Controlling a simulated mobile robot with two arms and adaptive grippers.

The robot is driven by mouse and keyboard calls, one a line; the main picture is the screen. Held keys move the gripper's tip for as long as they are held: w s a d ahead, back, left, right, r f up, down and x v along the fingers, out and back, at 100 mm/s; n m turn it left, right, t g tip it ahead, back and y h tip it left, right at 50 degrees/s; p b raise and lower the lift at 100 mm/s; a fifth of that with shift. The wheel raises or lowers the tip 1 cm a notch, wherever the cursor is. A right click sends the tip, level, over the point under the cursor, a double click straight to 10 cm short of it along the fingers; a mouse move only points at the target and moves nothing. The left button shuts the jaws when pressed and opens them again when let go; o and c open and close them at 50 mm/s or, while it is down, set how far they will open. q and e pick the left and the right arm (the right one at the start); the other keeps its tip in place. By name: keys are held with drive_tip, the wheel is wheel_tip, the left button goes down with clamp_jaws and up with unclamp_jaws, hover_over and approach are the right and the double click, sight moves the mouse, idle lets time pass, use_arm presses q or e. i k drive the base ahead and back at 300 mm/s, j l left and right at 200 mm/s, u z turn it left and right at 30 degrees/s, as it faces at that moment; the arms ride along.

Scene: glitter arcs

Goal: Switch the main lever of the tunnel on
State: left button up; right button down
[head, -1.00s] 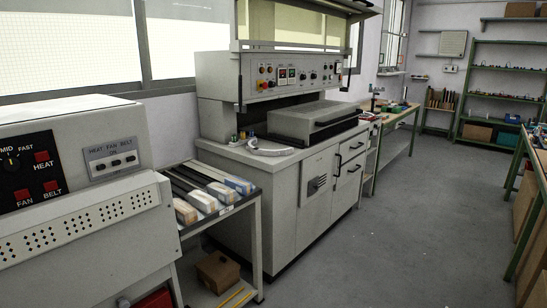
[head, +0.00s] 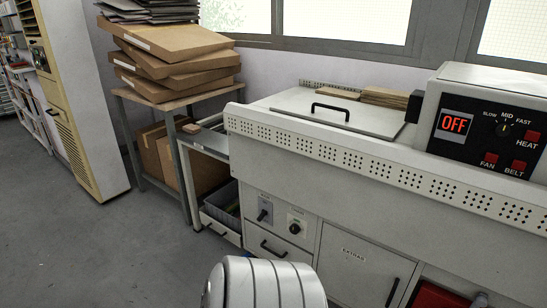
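The tunnel (head: 360,170) is a long off-white machine with a perforated strip along its front. Its control box (head: 480,125) at the upper right has a sign (head: 456,122) reading OFF in red, a speed dial (head: 503,127) and red HEAT, FAN and BELT switches. Low on the front, a small grey plate carries a dark lever (head: 264,214), tilted; its lettering is too small to read. Beside it a pale plate has a round black knob (head: 294,228). Neither gripper is in view; a white rounded part of my own body shows at the bottom centre.
A table with stacked cardboard boxes (head: 175,60) stands left of the tunnel. A beige cabinet (head: 75,100) is further left. Drawers and an EXTRAS door (head: 358,262) are below the tunnel's front. Grey floor at the lower left is clear.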

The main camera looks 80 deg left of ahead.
sight(264, 212)
drive_tip(key=u, duration=2.8)
drive_tip(key=i+j+u, duration=0.1)
drive_tip(key=i+j, duration=0.25)
drive_tip(key=i, duration=0.15)
drive_tip(key=i+j+u, duration=0.15)
drive_tip(key=i+j, duration=0.15)
drive_tip(key=i, duration=0.2)
drive_tip(key=i+j+u, duration=0.1)
drive_tip(key=i+j, duration=0.2)
drive_tip(key=i, duration=0.2)
